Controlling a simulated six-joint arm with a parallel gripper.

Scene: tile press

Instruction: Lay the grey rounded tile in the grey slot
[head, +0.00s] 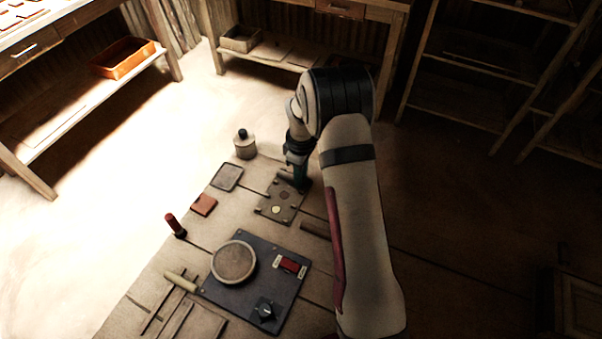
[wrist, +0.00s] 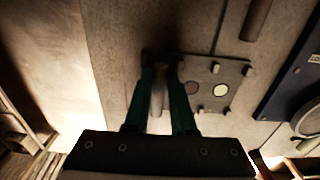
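My gripper (head: 293,178) points down over the far end of a small dark plate (head: 266,209) on the table. In the wrist view its two teal fingers (wrist: 163,72) are a narrow gap apart above the plate's left part. A pale greyish strip shows between them; I cannot tell whether it is a held tile or the surface below. The plate carries a pale yellow round spot (wrist: 220,91), a dark reddish round spot (wrist: 192,88) and small corner knobs. I cannot make out the grey slot or the grey rounded tile; the fingers cover that part of the plate.
A dark blue base (head: 225,298) with a round pad (head: 234,262), red switch (head: 291,265) and black knob (head: 264,309) is nearer. Left of the plate lie a dark square pad (head: 227,177) and an orange-red square (head: 204,204). A lidded jar (head: 245,146) stands behind; a red-handled tool (head: 174,224) stands left.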

